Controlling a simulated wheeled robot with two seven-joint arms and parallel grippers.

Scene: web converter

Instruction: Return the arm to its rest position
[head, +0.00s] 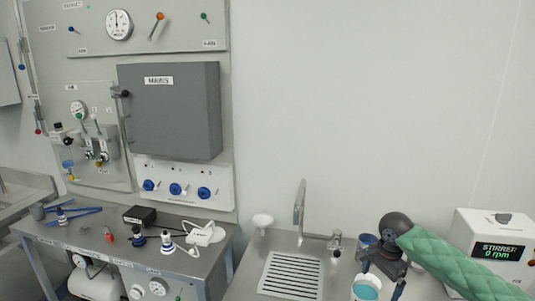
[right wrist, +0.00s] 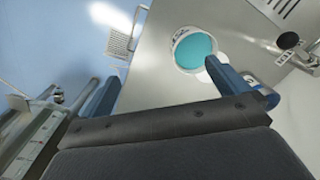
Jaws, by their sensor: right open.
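My right arm, in a green quilted sleeve, comes in from the right in the head view. My right gripper (head: 382,272) points down over the steel counter beside the sink. In the right wrist view its two blue fingers (right wrist: 163,74) are spread wide with nothing held between them. A white-rimmed beaker of teal liquid (head: 366,289) stands close to the gripper. It also shows in the right wrist view (right wrist: 195,50), beyond the fingertips and nearer the right finger; I cannot tell whether they touch. My left gripper is not in view.
A stirrer unit (head: 497,250) reading 0 rpm stands at the right. A faucet (head: 299,205) and drain grate (head: 291,274) are left of the gripper. A blue-labelled container (head: 367,241) stands behind it. A grey cabinet (head: 175,108) and a cluttered bench (head: 105,262) are further left.

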